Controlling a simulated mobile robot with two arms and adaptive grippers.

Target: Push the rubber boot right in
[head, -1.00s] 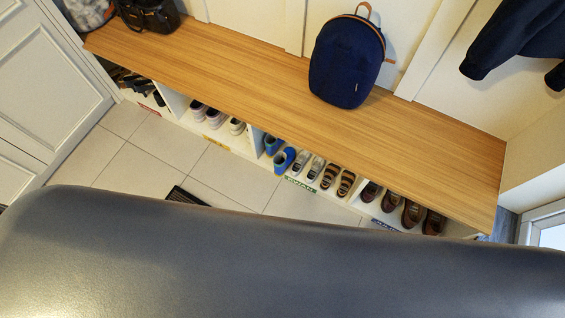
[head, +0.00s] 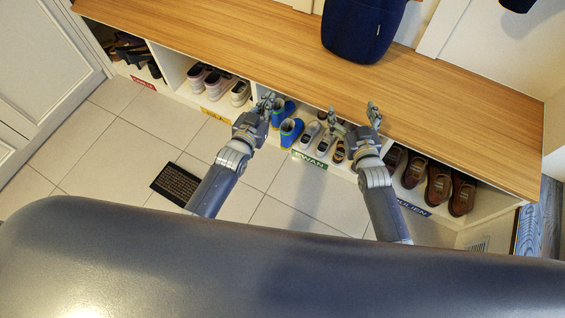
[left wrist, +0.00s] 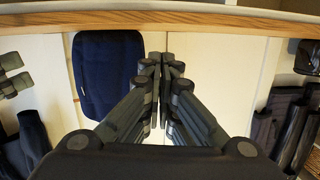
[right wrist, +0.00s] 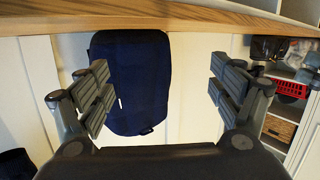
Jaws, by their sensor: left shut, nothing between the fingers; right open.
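A pair of blue rubber boots with green trim stands in the cubby with the green label (head: 309,159). One boot (head: 291,130) is nearer the front edge, and the other boot (head: 282,110) is beside it, further left and back. How far each boot sticks out is hard to tell. My left gripper (head: 268,98) is shut and empty, just left of the boots in the picture; its closed fingers also show in the left wrist view (left wrist: 165,88). My right gripper (head: 353,111) is open and empty, right of the boots by the bench edge; it also shows in the right wrist view (right wrist: 160,92).
Grey shoes (head: 319,137) stand right of the boots in the same cubby. Brown shoes (head: 438,186) fill the cubby further right, pale shoes (head: 205,77) the one further left. The wooden bench top (head: 230,45) overhangs them. A dark mat (head: 177,184) lies on the tiles.

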